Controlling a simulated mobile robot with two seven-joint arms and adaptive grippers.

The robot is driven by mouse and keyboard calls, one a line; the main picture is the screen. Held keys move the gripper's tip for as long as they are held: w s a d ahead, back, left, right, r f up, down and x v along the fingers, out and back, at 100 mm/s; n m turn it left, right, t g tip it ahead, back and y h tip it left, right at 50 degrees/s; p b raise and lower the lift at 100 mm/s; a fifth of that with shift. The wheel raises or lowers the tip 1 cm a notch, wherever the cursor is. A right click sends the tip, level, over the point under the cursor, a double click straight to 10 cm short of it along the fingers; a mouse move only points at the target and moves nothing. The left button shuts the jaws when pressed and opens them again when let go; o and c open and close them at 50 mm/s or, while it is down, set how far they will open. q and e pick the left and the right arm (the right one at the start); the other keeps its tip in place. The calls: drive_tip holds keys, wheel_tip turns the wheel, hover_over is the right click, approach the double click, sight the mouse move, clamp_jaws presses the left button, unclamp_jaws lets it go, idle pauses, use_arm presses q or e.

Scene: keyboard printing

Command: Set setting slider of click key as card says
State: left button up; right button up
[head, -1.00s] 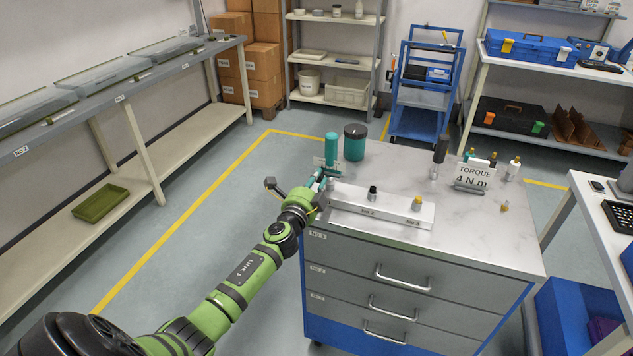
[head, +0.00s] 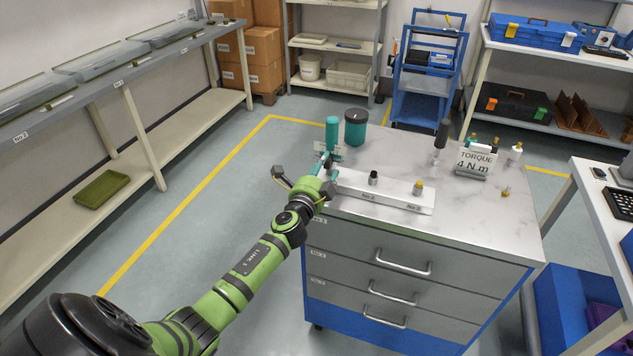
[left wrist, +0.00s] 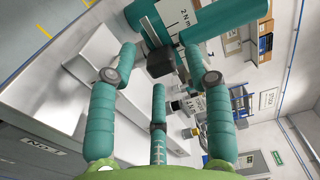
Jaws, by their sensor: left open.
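The teal click key (head: 332,134) stands upright at the worktop's back left, with a pale scale plate low on it. In the left wrist view the key (left wrist: 240,12) lies across the top; its white scale (left wrist: 182,18) has tick lines and "2 N m". A black block (left wrist: 160,62), seemingly the slider, sits by the scale. My left gripper (head: 328,166) is just in front of the key. In the left wrist view the teal fingers of my left gripper (left wrist: 158,78) are spread around the black block, open; contact cannot be told. The card (head: 477,161) reads "TORQUE 4 N m". My right gripper is not in view.
A white rack (head: 395,197) with dark and brass-tipped pieces runs along the front of the worktop (head: 450,217). A dark-lidded teal jar (head: 355,128) stands beside the key. A dark-handled tool (head: 440,135) and small bottles stand near the card.

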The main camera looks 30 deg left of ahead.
use_arm(q)
drive_tip(key=v, duration=1.1)
drive_tip(key=shift+s, duration=0.2)
drive_tip(key=shift+f, duration=0.15)
